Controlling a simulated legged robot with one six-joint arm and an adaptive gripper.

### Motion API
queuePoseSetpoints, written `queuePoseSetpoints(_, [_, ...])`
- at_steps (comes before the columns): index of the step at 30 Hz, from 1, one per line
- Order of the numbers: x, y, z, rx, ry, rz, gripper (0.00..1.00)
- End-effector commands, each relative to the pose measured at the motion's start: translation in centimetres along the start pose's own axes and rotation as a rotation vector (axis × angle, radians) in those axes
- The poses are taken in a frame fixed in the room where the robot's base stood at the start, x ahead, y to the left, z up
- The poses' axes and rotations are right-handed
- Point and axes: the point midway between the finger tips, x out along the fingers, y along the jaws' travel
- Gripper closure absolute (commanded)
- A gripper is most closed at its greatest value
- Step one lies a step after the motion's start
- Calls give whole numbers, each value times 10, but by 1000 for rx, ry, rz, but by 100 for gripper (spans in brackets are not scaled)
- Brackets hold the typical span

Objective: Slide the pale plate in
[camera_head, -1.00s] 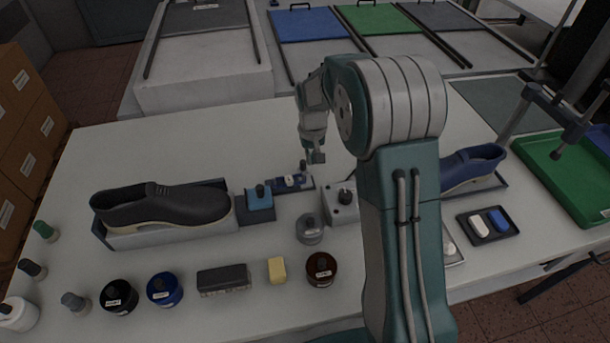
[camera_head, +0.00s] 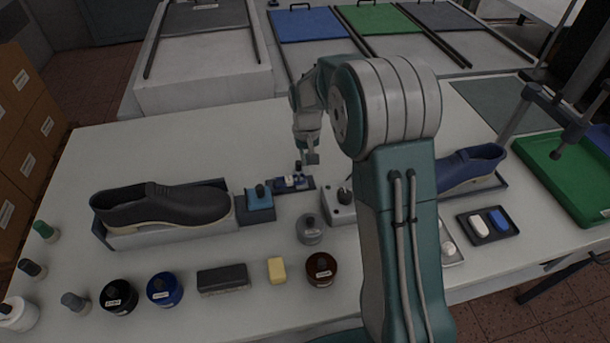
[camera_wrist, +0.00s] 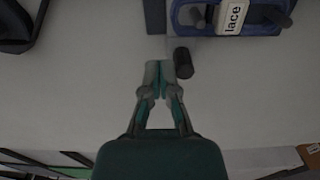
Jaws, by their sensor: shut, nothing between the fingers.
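A small pale plate marked "lace" (camera_wrist: 233,16) shows at the top of the wrist view, on a blue holder (camera_wrist: 190,17). In the head view the same pale piece (camera_head: 289,181) sits on a dark base near the middle of the table. A short dark upright peg (camera_wrist: 183,62) stands just beside my fingertips; it also shows in the head view (camera_head: 298,167). My gripper (camera_wrist: 168,70) is shut and empty, low over the table next to the peg. I cannot tell whether it touches the peg. In the head view my gripper (camera_head: 309,160) is right of the peg.
A teal block with a knob (camera_head: 259,198) and a black shoe on a stand (camera_head: 165,207) are to the left. A grey box with a knob (camera_head: 341,207) is to the right. Several jars line the front edge. The table's back part is clear.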

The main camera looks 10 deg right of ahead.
Motion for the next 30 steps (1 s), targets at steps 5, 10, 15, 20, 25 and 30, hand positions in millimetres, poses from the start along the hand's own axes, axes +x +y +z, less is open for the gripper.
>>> queuePoseSetpoints(5, [0,1,0,0,0,0,100])
queuePoseSetpoints(10, [0,5,0,0,0,0,100])
queuePoseSetpoints(15, [-1,8,0,0,0,0,100])
queuePoseSetpoints(20, [-13,8,0,0,2,0,100])
queuePoseSetpoints(25, [-27,8,0,0,1,0,100])
queuePoseSetpoints(30, [-42,8,-1,0,2,0,100])
